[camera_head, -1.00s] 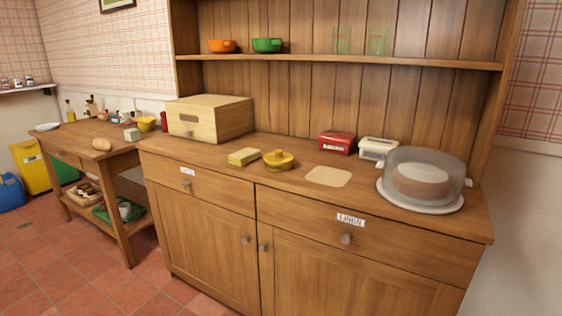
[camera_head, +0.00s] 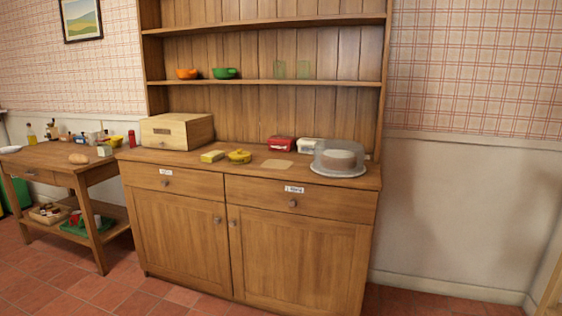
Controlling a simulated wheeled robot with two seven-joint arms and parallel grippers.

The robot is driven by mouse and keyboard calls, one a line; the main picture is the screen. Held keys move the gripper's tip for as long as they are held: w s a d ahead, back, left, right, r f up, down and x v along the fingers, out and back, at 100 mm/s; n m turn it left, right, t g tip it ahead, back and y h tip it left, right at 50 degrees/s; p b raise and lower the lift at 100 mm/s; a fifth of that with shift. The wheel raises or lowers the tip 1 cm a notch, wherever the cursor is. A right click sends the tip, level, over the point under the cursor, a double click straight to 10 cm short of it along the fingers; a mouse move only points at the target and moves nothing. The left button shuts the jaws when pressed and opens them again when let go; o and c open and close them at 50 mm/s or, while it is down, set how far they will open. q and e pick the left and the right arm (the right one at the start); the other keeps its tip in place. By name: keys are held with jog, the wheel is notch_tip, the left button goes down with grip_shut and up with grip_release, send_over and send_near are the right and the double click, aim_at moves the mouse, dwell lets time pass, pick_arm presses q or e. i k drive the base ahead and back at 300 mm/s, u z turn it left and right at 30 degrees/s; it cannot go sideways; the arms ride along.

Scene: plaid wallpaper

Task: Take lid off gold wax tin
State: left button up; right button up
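A small round gold-yellow tin (camera_head: 239,156) with a raised, knob-like top stands on the dresser's counter, left of its middle; it looks like the wax tin. At this distance I cannot make out the edge between lid and body. Neither of my grippers is in view.
A side table (camera_head: 50,170) stands left. Floor at the front right is clear.

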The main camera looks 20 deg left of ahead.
aim_at(239, 153)
jog(key=u, duration=0.65)
jog(key=i, duration=0.5)
jog(key=u, duration=0.95)
jog(key=i, duration=1.3)
jog(key=z, duration=0.9)
jog(key=i, duration=0.95)
jog(key=z, duration=1.1)
